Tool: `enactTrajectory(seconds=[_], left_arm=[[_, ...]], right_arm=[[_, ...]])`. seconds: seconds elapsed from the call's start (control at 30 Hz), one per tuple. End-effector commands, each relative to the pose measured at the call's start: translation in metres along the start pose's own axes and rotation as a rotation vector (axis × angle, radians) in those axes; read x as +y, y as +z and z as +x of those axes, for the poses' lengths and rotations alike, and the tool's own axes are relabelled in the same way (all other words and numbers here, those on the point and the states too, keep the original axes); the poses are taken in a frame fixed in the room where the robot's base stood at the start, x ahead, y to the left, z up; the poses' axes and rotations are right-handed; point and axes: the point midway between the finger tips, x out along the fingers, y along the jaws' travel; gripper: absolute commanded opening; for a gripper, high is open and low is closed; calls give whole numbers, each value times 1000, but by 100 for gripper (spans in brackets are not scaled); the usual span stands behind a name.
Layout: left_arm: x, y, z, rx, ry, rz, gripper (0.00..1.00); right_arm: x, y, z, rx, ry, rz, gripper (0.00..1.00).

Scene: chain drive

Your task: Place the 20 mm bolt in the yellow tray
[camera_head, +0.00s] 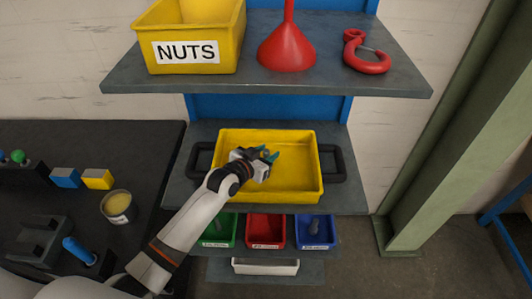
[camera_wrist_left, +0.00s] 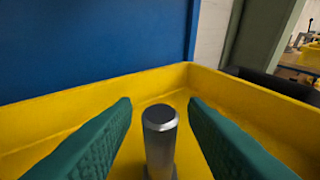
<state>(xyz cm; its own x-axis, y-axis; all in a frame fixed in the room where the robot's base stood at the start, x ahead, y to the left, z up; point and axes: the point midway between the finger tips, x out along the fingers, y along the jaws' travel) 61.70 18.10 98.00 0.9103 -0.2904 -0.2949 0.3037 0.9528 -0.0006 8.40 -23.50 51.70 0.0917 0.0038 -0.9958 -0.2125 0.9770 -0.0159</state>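The yellow tray (camera_head: 312,200) with dark side handles sits on the middle shelf. My left gripper (camera_head: 269,155) is over the inside of the tray, with its teal fingers apart. In the left wrist view, a silver bolt (camera_wrist_left: 160,140) stands upright between the green fingers of the left gripper (camera_wrist_left: 160,130), with a visible gap on each side. The yellow tray wall (camera_wrist_left: 70,110) surrounds it there. The bolt's lower end is cut off by the picture edge, so I cannot tell whether it touches the tray floor. My right gripper is not in view.
Green (camera_head: 219,232), red (camera_head: 265,232) and blue (camera_head: 315,232) bins stand below the tray. The upper shelf (camera_head: 120,80) holds a NUTS bin (camera_head: 190,50), a red funnel (camera_head: 287,48) and a red hook (camera_head: 366,55). A dark table (camera_head: 90,145) with several small items is at left.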

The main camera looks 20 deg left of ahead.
Motion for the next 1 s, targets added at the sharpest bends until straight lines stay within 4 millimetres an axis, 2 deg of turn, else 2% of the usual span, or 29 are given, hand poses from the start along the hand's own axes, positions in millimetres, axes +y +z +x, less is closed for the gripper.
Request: enactTrajectory(seconds=[0.17, 0.27, 0.7, 0.83, 1.0], left_arm=[[0, 4, -2, 0, 0, 0, 39], [0, 0, -12, 2, 0, 1, 39], [0, 1, -98, 1, 0, 2, 39], [0, 1, -114, 1, 0, 1, 39], [0, 3, -121, 1, 0, 1, 39]], right_arm=[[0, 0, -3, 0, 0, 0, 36], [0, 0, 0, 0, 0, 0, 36], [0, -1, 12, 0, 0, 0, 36], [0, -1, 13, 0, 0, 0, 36], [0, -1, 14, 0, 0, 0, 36]])
